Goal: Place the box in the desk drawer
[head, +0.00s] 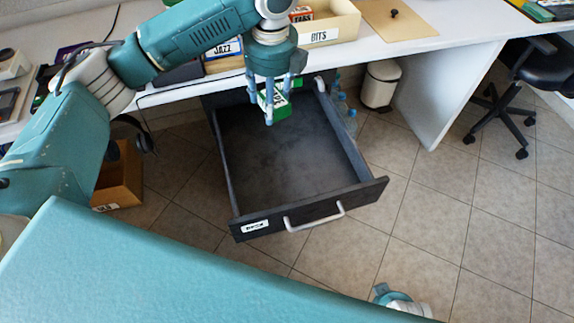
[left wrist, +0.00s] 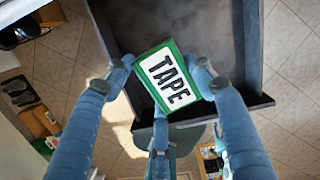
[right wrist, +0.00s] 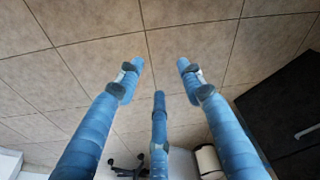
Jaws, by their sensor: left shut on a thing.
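The box (head: 277,100) is green with a white label. In the left wrist view the box (left wrist: 168,80) shows the word TAPE and sits tilted between the fingers. My left gripper (head: 271,108) is shut on it and holds it over the back part of the drawer, fingers pointing down. The desk drawer (head: 310,211) is dark grey and pulled far out, with a light handle in front. Its visible floor is bare. My right gripper (right wrist: 160,75) has its fingers spread and empty above the tiled floor.
The white desktop (head: 450,40) above the drawer carries a BITS bin (head: 335,27), a JAZZ box (head: 223,49) and a tan board (head: 400,18). A bin (head: 380,85), bottles (head: 341,98) and an office chair (head: 500,100) stand right of the drawer. A cardboard box (head: 120,180) is left.

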